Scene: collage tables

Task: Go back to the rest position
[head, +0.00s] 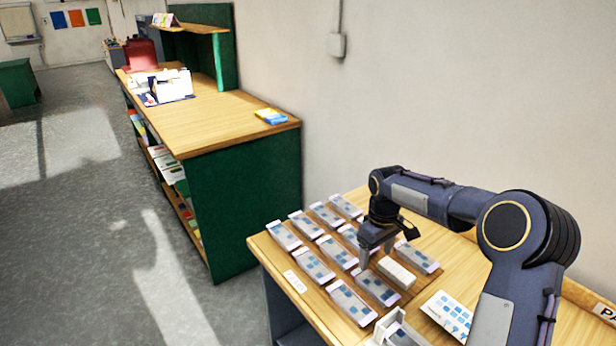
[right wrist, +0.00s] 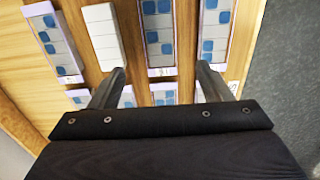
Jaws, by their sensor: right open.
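My right gripper (head: 376,252) hangs fingers down over the rows of pale trays on the wooden table (head: 455,272). In the right wrist view its two fingers (right wrist: 160,72) stand wide apart with nothing between them. A plain white block (head: 397,273) lies just right of the gripper among the trays; it also shows in the right wrist view (right wrist: 103,36), apart from the fingers. Several trays with blue and grey tiles, such as this front one (head: 351,302), lie around it. The arm hides part of the back trays. My left gripper is not in view.
A card with blue squares (head: 449,314) and a white holder (head: 397,328) lie near the table's front. A wall stands close behind the table. A green shelf unit (head: 243,190) with a wooden top stands to the left. The grey floor (head: 90,240) further left is clear.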

